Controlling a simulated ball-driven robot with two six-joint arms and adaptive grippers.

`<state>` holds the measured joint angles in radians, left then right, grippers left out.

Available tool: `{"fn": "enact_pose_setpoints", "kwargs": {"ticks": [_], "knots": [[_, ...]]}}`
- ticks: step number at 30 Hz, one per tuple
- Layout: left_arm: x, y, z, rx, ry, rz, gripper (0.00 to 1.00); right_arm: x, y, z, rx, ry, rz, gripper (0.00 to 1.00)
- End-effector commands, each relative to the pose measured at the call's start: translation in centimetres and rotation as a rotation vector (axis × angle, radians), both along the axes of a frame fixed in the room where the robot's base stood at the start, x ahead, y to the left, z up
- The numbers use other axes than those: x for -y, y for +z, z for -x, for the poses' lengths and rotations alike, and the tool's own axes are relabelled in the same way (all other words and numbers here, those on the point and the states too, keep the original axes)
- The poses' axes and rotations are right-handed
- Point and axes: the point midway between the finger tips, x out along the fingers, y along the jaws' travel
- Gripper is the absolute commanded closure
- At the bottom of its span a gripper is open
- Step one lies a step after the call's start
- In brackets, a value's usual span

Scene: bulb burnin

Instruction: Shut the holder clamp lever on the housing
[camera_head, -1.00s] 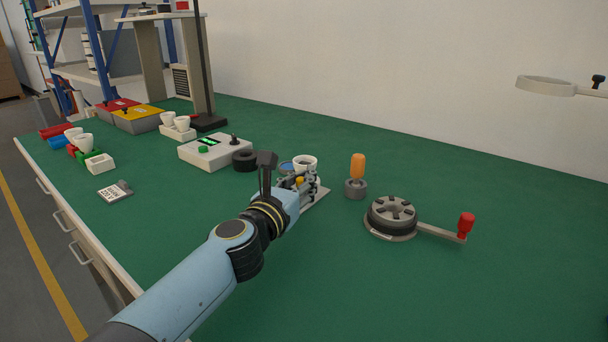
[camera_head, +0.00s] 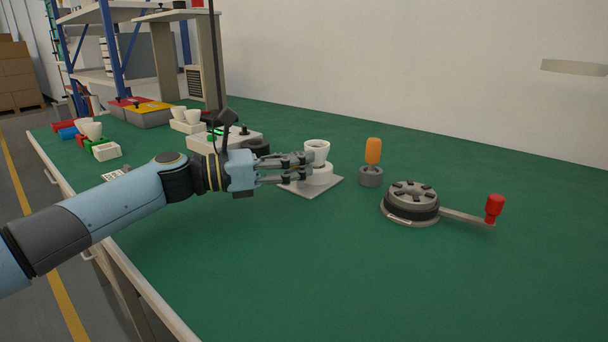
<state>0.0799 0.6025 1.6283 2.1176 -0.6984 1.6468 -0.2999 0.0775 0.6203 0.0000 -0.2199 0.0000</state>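A white cup-shaped housing (camera_head: 317,149) stands upright in a low white round holder (camera_head: 320,175) on a grey plate (camera_head: 333,185). My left gripper (camera_head: 309,168) reaches in from the left, level with the holder. Its two fingers are spread apart, one above the other, with the tips at the holder's left side. I cannot tell whether they touch it. No clamp lever can be made out on the holder; the fingers cover part of its left side. My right gripper is not in view.
An orange-handled tool (camera_head: 373,151) stands in a grey round stand (camera_head: 371,177) right of the holder. Further right is a round slotted fixture (camera_head: 411,198) with a red-knobbed arm (camera_head: 494,208). A control box (camera_head: 215,142) stands behind my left arm. The front green bench is clear.

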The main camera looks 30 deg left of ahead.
Motion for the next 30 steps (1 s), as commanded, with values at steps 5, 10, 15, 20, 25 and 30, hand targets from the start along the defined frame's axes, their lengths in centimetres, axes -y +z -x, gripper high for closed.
{"fn": "enact_pose_setpoints", "kwargs": {"ticks": [5, 10, 15, 20, 25, 30], "knots": [[-0.24, -0.52, 0.33, -0.009, -0.057, -0.002, 1.0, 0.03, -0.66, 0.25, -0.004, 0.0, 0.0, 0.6], [-0.34, -0.42, 0.44, -0.009, -0.08, -0.002, 1.0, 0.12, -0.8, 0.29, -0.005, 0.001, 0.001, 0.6], [-0.39, -0.4, 0.47, -0.01, -0.083, -0.002, 1.0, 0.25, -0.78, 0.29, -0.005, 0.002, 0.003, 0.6], [-0.42, -0.43, 0.47, -0.01, -0.082, -0.004, 1.0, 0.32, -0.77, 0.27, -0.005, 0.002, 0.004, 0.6], [-0.43, -0.38, 0.42, -0.009, -0.081, -0.004, 0.81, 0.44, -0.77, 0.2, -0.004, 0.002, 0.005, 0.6], [-0.38, -0.23, 0.35, -0.006, -0.08, -0.002, 0.59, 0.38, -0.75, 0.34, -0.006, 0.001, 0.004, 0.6]]}}
